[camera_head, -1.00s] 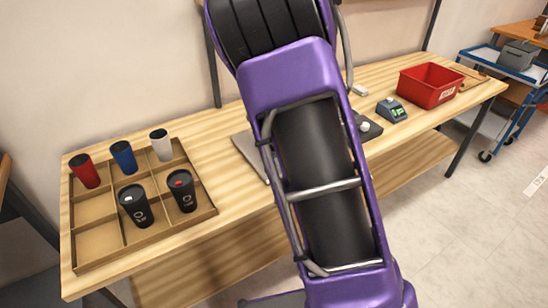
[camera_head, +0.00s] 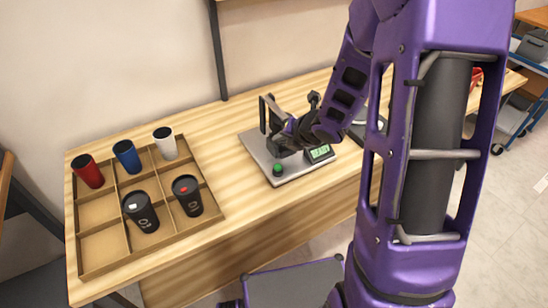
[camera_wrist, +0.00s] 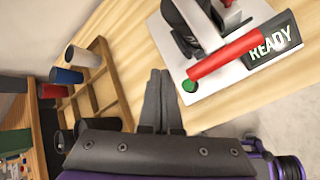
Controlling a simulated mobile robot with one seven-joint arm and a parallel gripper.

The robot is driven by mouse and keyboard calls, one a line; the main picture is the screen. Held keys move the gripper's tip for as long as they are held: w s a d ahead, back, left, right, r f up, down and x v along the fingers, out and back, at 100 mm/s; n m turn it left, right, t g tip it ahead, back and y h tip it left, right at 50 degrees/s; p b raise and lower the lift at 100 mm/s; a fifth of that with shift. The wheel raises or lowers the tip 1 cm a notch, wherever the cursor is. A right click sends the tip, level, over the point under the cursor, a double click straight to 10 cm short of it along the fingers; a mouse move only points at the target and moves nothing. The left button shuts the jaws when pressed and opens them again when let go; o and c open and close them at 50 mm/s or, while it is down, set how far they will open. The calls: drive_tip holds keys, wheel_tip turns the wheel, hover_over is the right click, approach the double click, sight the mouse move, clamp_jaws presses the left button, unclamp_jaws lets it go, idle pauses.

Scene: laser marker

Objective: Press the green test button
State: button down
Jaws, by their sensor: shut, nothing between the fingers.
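The laser marker's pale grey base plate (camera_head: 262,158) sits on the wooden bench. The green test button (camera_head: 277,169) is at the plate's front corner; it also shows in the wrist view (camera_wrist: 189,86). Beside it is a display (camera_head: 320,152) reading READY. A red bar (camera_wrist: 222,55) crosses above the plate in the wrist view. My gripper (camera_wrist: 160,76) is shut and empty, its fingertips just left of the green button in that view. I see no contact with the button. In the head view my wrist hides part of the marker.
A divided wooden tray (camera_head: 100,245) with several cups stands on the left of the bench (camera_head: 235,200). Bare bench lies between tray and marker. My arm hides much of the right side, where a bit of red (camera_head: 477,76) shows.

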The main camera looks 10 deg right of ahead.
drive_tip(key=shift+w+r, duration=0.1)
drive_tip(key=shift+r, duration=0.2)
drive_tip(key=b, duration=0.5)
hover_over(278, 168)
drive_tip(key=f, duration=0.7)
drive_tip(key=shift+s+d+f, duration=0.15)
drive_tip(key=shift+s+f, duration=0.05)
drive_tip(key=shift+s, duration=0.1)
drive_tip(key=shift+f+b, duration=0.75)
drive_tip(key=shift+b, duration=0.15)
idle(0.6)
drive_tip(key=shift+f+b, duration=0.45)
drive_tip(key=shift+b, duration=0.2)
